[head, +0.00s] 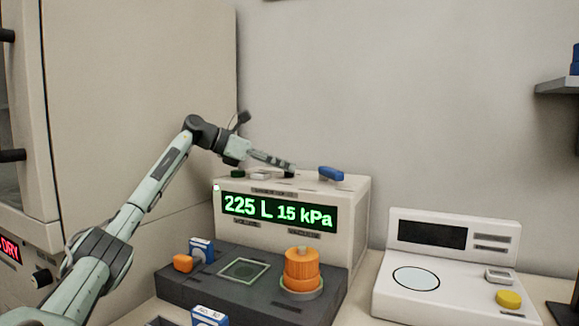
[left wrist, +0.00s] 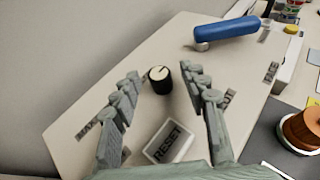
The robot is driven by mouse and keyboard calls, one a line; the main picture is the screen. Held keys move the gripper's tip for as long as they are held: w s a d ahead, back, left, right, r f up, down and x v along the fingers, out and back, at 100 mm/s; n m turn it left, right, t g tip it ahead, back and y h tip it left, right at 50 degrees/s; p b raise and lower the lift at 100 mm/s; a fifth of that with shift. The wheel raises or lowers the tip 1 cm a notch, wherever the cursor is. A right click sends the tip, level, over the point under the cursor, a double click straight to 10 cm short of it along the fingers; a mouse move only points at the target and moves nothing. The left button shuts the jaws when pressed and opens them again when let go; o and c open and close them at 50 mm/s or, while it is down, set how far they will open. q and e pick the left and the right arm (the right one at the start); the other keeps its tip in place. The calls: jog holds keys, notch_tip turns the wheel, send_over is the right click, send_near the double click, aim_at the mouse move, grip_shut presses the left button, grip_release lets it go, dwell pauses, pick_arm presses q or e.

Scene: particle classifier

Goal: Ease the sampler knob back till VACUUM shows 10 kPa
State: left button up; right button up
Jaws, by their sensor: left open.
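The sampler box (head: 358,215) has a green display (head: 278,211) reading 225 L and 15 kPa. The sampler knob (left wrist: 159,79) is a small black cylinder with a pale top and a dark pointer line, on the box's top. In the head view it is a small dark shape (head: 289,174), partly covered by the fingers. My left gripper (head: 288,167) reaches over the box from the left. In the left wrist view its fingers (left wrist: 161,73) are spread on either side of the knob, with gaps on both sides. My right gripper is out of view.
A white RESET button (left wrist: 170,141) lies near the knob, and a blue handle (left wrist: 226,29) is beyond it. An orange cylinder (head: 302,268) stands on the dark base (head: 225,299). A white instrument (head: 450,270) stands to the right. A tall cabinet (head: 140,90) is at left.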

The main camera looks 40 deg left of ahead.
pick_arm(q)
jog(key=shift+x, duration=1.3)
grip_shut()
